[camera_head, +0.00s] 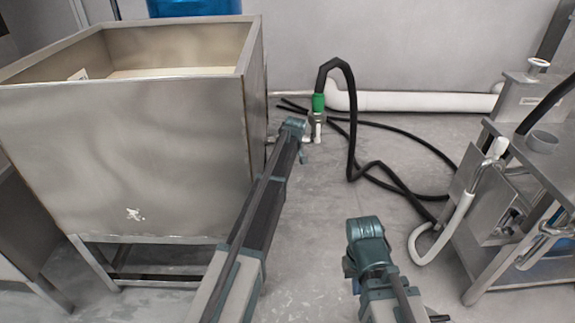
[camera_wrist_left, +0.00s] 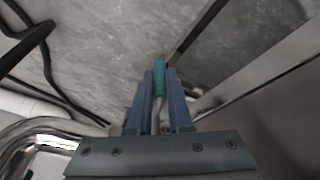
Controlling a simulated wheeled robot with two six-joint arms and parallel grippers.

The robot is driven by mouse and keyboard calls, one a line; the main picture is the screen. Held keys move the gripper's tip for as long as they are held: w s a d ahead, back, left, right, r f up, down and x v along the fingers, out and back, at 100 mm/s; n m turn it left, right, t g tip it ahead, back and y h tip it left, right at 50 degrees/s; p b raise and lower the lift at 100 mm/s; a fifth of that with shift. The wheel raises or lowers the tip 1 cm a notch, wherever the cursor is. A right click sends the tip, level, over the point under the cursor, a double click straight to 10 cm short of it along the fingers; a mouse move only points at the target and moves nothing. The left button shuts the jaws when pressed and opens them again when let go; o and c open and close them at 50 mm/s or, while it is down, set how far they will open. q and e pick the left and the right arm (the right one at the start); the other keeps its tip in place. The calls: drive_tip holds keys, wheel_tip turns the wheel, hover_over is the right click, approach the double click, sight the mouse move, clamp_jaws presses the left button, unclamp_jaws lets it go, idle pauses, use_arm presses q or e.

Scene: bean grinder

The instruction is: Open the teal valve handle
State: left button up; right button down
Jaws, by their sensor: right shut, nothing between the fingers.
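The teal valve handle (camera_wrist_left: 160,78) shows in the left wrist view as a short teal grip on a pale stem. My left gripper (camera_wrist_left: 160,88) has one finger on each side of it, and it fills most of the gap. I cannot tell whether both fingers press on it. In the head view, my left arm reaches along the steel hopper, and its gripper end (camera_head: 300,128) is low beside the pipe fitting with a green collar (camera_head: 318,102). The handle is not clear there. My right gripper (camera_head: 362,226) is shut and empty, over open floor.
The large steel hopper (camera_head: 120,155) stands close left of my left arm. A black hose (camera_head: 351,130) rises from the green collar and trails right across the floor. A steel stand (camera_head: 480,200) with pipes is at the right. Floor between is mostly clear.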

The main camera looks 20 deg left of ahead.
use_arm(q)
drive_tip(key=o, duration=0.4)
drive_tip(key=shift+o, duration=0.2)
drive_tip(key=p+v, duration=1.3)
drive_tip(key=shift+s+r, duration=0.15)
drive_tip(key=shift+r, duration=0.2)
drive_tip(key=shift+d, duration=0.15)
